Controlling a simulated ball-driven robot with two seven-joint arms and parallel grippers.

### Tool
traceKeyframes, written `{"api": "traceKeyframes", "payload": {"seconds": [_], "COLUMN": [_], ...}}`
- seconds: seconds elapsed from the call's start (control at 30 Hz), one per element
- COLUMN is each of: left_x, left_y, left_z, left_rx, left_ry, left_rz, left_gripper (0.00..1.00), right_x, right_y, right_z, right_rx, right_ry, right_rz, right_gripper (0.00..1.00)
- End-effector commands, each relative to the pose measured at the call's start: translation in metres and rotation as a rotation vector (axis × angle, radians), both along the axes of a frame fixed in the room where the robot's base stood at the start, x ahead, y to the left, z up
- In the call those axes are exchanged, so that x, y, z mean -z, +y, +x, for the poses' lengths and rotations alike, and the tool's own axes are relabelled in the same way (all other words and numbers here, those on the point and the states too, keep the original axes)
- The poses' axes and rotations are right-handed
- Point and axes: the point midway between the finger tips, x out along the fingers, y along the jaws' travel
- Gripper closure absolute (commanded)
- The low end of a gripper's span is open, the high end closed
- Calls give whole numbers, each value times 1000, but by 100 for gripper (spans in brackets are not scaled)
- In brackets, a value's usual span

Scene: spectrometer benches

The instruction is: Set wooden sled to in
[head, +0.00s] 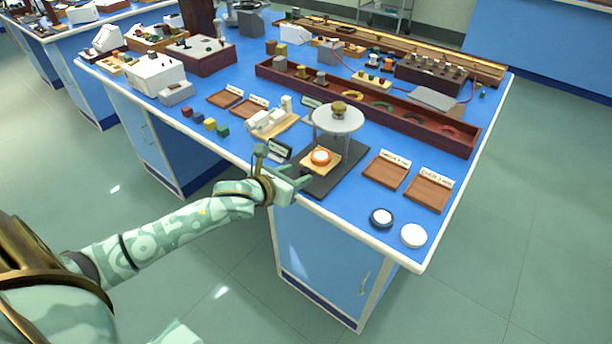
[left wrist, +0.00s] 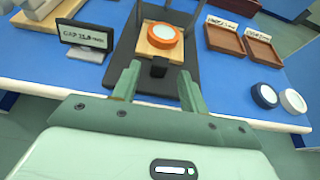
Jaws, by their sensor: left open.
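The wooden sled (head: 334,162) is a pale wood plate bearing an orange-ringed white disc (head: 320,157). It sits on a dark base plate (head: 345,175), at the front of a stand with a round grey top (head: 338,118). In the left wrist view the sled (left wrist: 146,48) has a small black handle (left wrist: 159,67) at its near edge. My left gripper (head: 298,179) is open at the bench's front edge, just in front of the sled. In the left wrist view its fingers (left wrist: 159,82) point at the handle, which shows between the tips. Contact cannot be told. My right gripper is out of view.
A small display (left wrist: 85,38) stands left of the sled. Two wooden trays (head: 386,171) with labels lie to the right, with two round discs (head: 382,218) near the front corner. A long dark red trough (head: 420,126) runs behind the stand.

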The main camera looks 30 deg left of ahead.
Motion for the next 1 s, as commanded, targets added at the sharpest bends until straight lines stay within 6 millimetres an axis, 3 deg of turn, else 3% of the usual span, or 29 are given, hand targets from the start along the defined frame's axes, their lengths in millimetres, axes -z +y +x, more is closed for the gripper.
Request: {"api": "traceKeyframes", "payload": {"seconds": [0.03,0.2,0.6,0.77,1.0], "left_x": [9,16,16,16,14], "left_y": [-1,-3,-4,-3,-4], "left_z": [10,32,39,39,46], "left_rx": [-1,-1,1,1,1], "left_ry": [1,1,0,1,-1], "left_rz": [-3,-2,-1,-1,0], "left_gripper": [56,56,56,100,100], "right_x": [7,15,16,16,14], "right_y": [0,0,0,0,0], "right_z": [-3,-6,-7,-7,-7], "right_rx": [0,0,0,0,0], "right_ry": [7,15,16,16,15], "right_rz": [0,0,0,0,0], "right_gripper": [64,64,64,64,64]}}
